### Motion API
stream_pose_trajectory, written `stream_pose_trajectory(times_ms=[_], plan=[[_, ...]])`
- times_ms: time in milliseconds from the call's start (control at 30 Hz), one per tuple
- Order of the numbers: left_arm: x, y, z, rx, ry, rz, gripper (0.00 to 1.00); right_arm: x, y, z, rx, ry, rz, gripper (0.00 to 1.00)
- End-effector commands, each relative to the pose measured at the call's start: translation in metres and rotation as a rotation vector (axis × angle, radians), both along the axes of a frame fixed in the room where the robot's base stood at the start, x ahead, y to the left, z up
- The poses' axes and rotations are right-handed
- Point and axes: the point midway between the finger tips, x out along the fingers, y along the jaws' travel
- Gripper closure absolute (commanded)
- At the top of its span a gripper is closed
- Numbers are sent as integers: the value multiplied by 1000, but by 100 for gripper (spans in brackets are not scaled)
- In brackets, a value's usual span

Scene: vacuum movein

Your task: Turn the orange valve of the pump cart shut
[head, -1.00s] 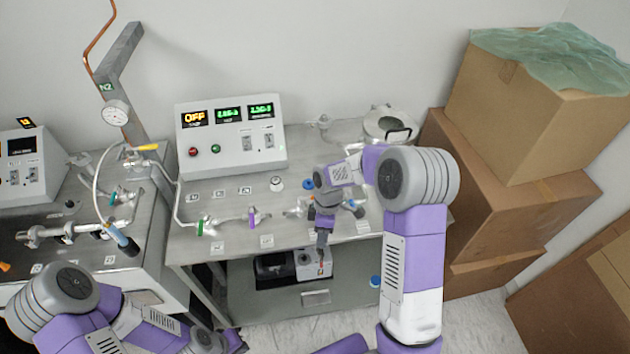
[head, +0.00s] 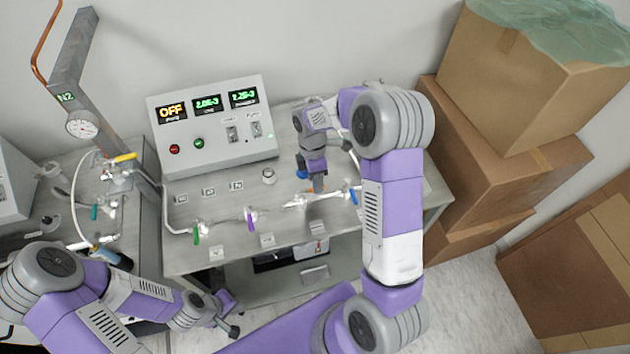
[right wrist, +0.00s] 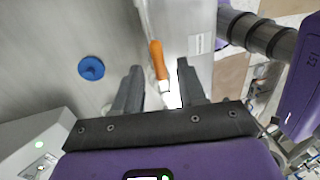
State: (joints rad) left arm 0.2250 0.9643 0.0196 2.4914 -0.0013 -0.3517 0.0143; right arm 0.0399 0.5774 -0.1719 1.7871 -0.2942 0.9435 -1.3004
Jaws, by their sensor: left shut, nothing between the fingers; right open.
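The orange valve handle (right wrist: 158,60) shows in the right wrist view, long and narrow, between the fingertips of my right gripper (right wrist: 158,78). Gaps show beside it, and the fingers are open. In the head view my right gripper (head: 318,185) points down over the pipework of the pump cart (head: 220,262) and mostly hides the orange handle. My left gripper (head: 234,322) is shut and empty, low in front of the cart, apart from it. How near the right fingertips are to the handle in depth is hard to tell.
Green (head: 197,233), purple (head: 250,218) and blue (head: 354,195) handles sit along the same pipe line. A control box (head: 212,125) reading OFF stands at the cart's back. Cardboard boxes (head: 500,150) are stacked at right. A second bench with a gauge (head: 82,125) stands at left.

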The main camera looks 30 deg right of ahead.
Motion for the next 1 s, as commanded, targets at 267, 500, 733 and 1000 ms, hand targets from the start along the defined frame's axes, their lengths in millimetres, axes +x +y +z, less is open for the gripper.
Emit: stream_pose_trajectory(times_ms=[267,500,733,1000], plan=[[0,0,0,0,-1,0,100,-3,1,-16,0,-1,-1,59],[0,0,0,0,-1,0,100,-3,1,-15,0,-1,-1,68],[0,0,0,0,-1,0,100,-3,1,-15,-1,-2,-1,100],[0,0,0,0,-1,0,100,-3,1,-15,-1,-2,-1,100]])
